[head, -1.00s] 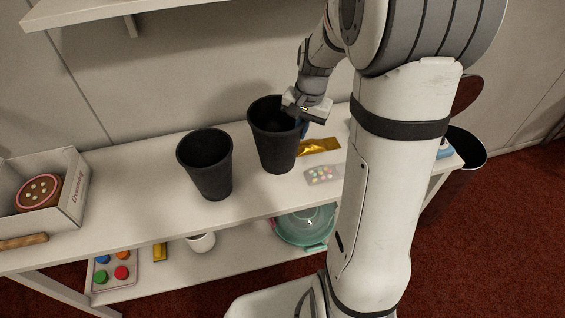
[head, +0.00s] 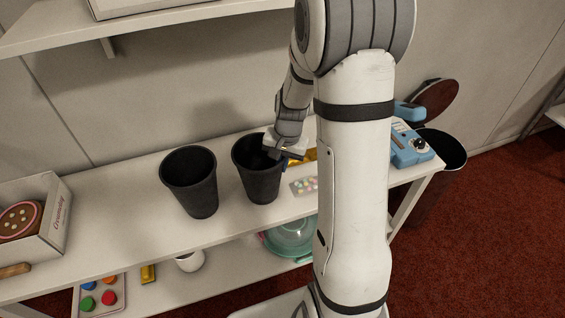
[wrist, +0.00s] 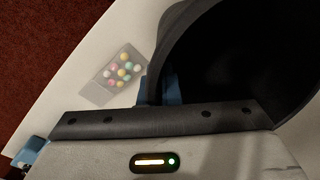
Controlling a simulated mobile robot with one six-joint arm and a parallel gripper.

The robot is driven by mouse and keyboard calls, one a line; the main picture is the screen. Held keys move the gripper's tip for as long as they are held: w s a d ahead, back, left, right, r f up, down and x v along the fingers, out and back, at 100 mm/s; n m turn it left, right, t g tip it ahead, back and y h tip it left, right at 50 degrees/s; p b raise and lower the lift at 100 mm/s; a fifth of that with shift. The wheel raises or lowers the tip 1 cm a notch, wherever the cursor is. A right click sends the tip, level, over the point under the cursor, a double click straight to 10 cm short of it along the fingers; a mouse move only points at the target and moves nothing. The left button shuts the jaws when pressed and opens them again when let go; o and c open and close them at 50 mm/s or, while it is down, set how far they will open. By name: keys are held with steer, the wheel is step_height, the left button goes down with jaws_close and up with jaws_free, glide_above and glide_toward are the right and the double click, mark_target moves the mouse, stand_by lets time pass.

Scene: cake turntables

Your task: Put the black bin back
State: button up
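Two tapered black bins stand upright side by side in the head view. My gripper (head: 284,152) is at the rim of the right black bin (head: 262,182), at its right side. In the wrist view this bin (wrist: 235,55) fills the upper right, and its wall passes between my blue fingers (wrist: 158,88), which are shut on it. The bin is upright and appears to be at or just above the white tabletop (head: 140,222); its base contact is hard to tell. The left black bin (head: 190,184) stands on the tabletop, a small gap away.
A candy packet (head: 304,186) and a gold item (head: 311,156) lie right of the held bin. A blue device (head: 409,147) stands at the table's right end. A white box (head: 57,222) is at left. A larger dark bin (head: 440,165) stands on the floor. A shelf (head: 160,22) hangs above.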

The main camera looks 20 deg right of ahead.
steer(key=o, duration=0.4)
steer(key=shift+r, duration=0.1)
step_height(320, 180, up, 11)
steer(key=d, duration=0.1)
steer(key=s+a+r+n+t, duration=0.1)
steer(key=s+a+r+n, duration=0.2)
steer(key=s, duration=0.6)
steer(key=s+a+r+n+t+h, duration=0.1)
steer(key=s+a+r+n, duration=0.2)
steer(key=s, duration=0.6)
steer(key=shift+s+n, duration=0.25)
steer(key=shift+n, duration=0.35)
steer(key=shift+a, duration=0.1)
